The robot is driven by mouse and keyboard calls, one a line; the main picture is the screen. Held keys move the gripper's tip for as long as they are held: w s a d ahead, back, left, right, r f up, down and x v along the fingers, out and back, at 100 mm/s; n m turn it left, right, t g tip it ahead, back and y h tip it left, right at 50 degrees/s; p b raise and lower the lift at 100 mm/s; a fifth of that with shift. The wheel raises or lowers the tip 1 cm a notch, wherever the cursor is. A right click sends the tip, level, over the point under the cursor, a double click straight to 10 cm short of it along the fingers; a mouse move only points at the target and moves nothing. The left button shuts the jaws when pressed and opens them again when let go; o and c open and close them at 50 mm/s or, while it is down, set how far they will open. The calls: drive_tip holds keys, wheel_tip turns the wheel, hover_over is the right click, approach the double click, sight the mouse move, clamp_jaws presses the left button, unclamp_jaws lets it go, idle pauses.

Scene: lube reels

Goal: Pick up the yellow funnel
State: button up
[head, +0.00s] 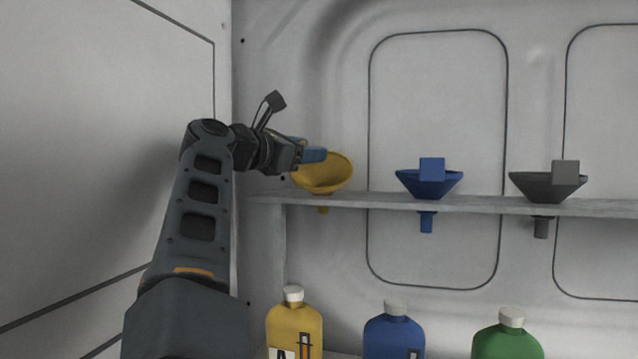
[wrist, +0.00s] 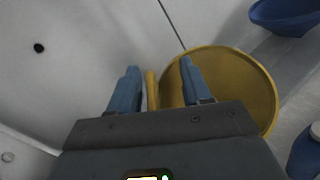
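The yellow funnel (head: 322,178) sits at the left end of the shelf, its spout showing below the shelf edge. Its bowl looks tilted compared with the other funnels. My gripper (head: 314,155) is at its upper left rim, with blue fingers over the bowl's edge. In the wrist view, my gripper (wrist: 157,72) is open, with the funnel's narrow yellow tab between the two fingers and gaps on both sides. The funnel's round bowl (wrist: 232,90) lies behind and right of the right finger. The lower part of the funnel is hidden there by the gripper body.
The grey shelf (head: 480,205) also bears a blue funnel (head: 430,183) and a dark grey funnel (head: 546,186) to the right. Yellow (head: 294,328), blue (head: 394,335) and green (head: 506,343) bottles stand below. A wall (head: 110,130) is close on the left.

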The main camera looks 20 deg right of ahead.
clamp_jaws()
idle(0.6)
